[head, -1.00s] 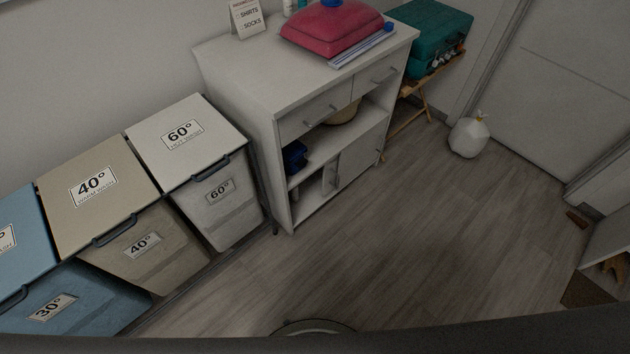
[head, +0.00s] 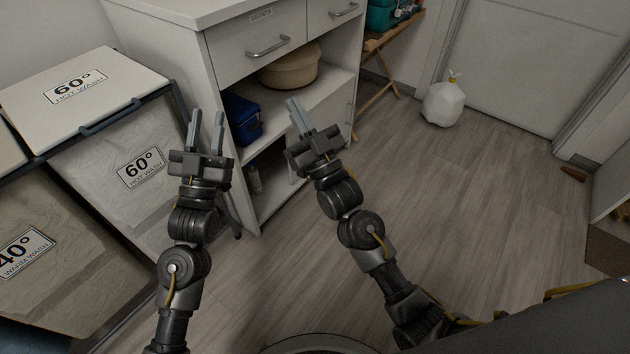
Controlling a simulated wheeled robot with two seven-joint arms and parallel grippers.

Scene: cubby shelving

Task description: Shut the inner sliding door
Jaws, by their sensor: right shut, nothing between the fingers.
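The white cabinet (head: 215,70) has a lower compartment below its middle shelf, open at the left. A pale sliding door panel (head: 338,105) covers its right part; which panel is the inner door is hard to tell, as my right gripper hides part of this area. My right gripper (head: 295,103) is shut and empty, in front of the cabinet, with its fingers overlapping the shelf opening in the picture. I cannot tell if it touches anything. My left gripper (head: 206,118) is open and empty, in front of the cabinet's left side, beside the hamper.
A blue box (head: 243,118) and a beige bowl (head: 290,68) sit on the middle shelf. A small bottle (head: 254,180) stands in the lower compartment. Hampers, one a white 60° hamper (head: 120,150), stand left.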

